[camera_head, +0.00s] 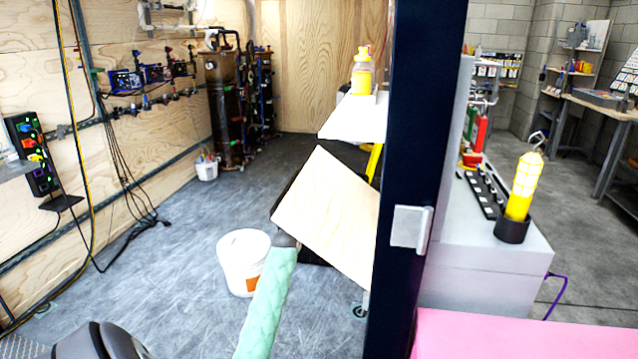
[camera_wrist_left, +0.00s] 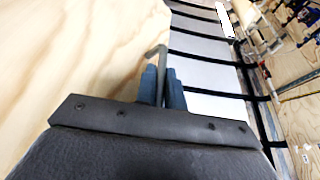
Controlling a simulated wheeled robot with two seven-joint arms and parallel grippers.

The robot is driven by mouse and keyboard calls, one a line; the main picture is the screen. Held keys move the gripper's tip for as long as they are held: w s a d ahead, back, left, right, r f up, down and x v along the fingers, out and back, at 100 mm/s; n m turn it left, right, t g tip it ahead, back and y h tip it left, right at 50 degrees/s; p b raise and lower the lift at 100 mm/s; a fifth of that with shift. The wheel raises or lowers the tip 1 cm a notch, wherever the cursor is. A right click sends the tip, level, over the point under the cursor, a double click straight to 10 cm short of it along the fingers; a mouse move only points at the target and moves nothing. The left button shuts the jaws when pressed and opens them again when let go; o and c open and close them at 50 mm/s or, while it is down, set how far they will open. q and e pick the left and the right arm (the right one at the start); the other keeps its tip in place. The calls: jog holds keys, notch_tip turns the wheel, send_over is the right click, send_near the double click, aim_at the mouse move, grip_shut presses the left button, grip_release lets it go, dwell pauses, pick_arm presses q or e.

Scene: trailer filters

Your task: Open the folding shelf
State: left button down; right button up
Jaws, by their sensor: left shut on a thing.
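The folding shelf (camera_head: 328,215) is a pale wooden panel that stands tilted in the middle of the head view. The panel (camera_wrist_left: 70,60) also fills the left of the left wrist view. My left gripper (camera_wrist_left: 162,78) has its blue fingers shut on a thin grey metal piece (camera_wrist_left: 158,51) at the panel's edge. I cannot tell whether this piece is fixed to the panel. In the head view my left arm reaches up to the panel's lower left edge, and the fingertips are hidden there. My right gripper is not in view.
A dark upright post (camera_head: 408,150) with a metal latch plate (camera_head: 410,227) stands close right of the panel. A white bucket (camera_head: 243,262) stands on the floor left of it. A white ledge (camera_head: 352,122) with a yellow bottle (camera_head: 362,75) is behind. The floor at left is mostly clear.

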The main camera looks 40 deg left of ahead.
pick_arm(q)
jog(key=s+a+f+n+g+y+b, duration=0.1)
jog(key=f+n, duration=0.4)
jog(key=f, duration=0.5)
jog(key=s+a+f+n+g+y+b, duration=0.1)
jog(key=a+f+n+g+y+b, duration=0.1)
jog(key=f+n, duration=0.4)
notch_tip(320, 180, down, 4)
jog(key=shift+g+y, duration=0.6)
jog(key=shift+f, duration=0.15)
jog(key=c, duration=1.5)
grip_release()
jog(key=shift+w+f, duration=0.1)
